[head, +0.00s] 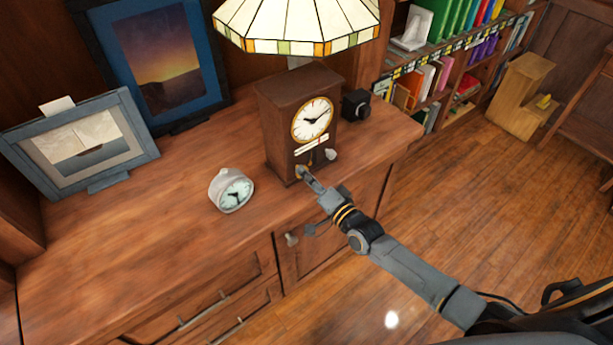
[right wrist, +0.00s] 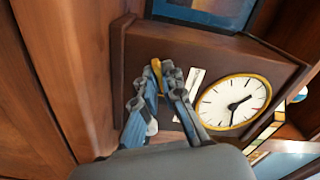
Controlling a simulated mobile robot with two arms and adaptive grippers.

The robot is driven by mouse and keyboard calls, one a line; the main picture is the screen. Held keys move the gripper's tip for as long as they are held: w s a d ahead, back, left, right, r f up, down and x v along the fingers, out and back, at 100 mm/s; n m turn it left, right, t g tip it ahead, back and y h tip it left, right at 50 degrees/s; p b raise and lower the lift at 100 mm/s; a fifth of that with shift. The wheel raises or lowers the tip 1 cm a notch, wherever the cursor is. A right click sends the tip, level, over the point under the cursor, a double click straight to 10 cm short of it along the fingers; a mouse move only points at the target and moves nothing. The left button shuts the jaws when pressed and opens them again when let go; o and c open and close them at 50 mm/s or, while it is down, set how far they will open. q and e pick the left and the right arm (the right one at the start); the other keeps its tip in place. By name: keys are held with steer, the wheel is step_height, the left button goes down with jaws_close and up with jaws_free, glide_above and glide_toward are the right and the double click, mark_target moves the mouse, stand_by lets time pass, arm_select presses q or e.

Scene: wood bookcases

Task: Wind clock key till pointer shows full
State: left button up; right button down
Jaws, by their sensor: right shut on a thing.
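The dark wooden clock (head: 277,127) stands upright on the cabinet top, with a round white dial in a gold ring (head: 312,120). A pale indicator strip (head: 311,145) lies below the dial; its pointer reading is too small to tell. My right gripper (head: 305,176) is at the lower front of the clock, shut on the brass clock key (right wrist: 156,70). In the right wrist view the key shows between the fingertips, beside the strip (right wrist: 189,94); the fingers hide part of it. A pale knob (head: 330,154) is on the clock's front, to the right. My left gripper is not in view.
A small white alarm clock (head: 231,190) stands left of the wooden clock. A stained-glass lamp (head: 297,25) is behind it, and a black box-like object (head: 356,105) is to its right. Framed pictures (head: 80,140) lean at the back left. The cabinet's front left top is clear.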

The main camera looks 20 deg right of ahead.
steer(key=shift+f, duration=0.1)
stand_by(0.4)
steer(key=c, duration=1.5)
jaws_free()
steer(key=v, duration=1.2)
steer(key=s+d+f+n+g+h, duration=0.2)
steer(key=s+f+g, duration=0.15)
steer(key=f, duration=0.65)
steer(key=s+d+f+n+g+h, duration=0.15)
steer(key=s+f, duration=0.35)
steer(key=f, duration=0.5)
steer(key=s+d+f+n+g+h, duration=0.1)
steer(key=s+d+f+n+g, duration=0.2)
steer(key=f, duration=0.7)
steer(key=s+a+f+n+g, duration=0.1)
steer(key=s+f+g, duration=0.1)
steer(key=s+f, duration=0.3)
steer(key=s+a+f+n+g+h, duration=0.1)
steer(key=s+f, duration=0.4)
steer(key=s, duration=0.9)
steer(key=s+a+f+n+g, duration=0.2)
steer(key=s+f+g, duration=0.3)
steer(key=s, duration=0.4)
steer(key=shift+s+n+h, duration=0.15)
steer(key=shift+n+h, duration=0.2)
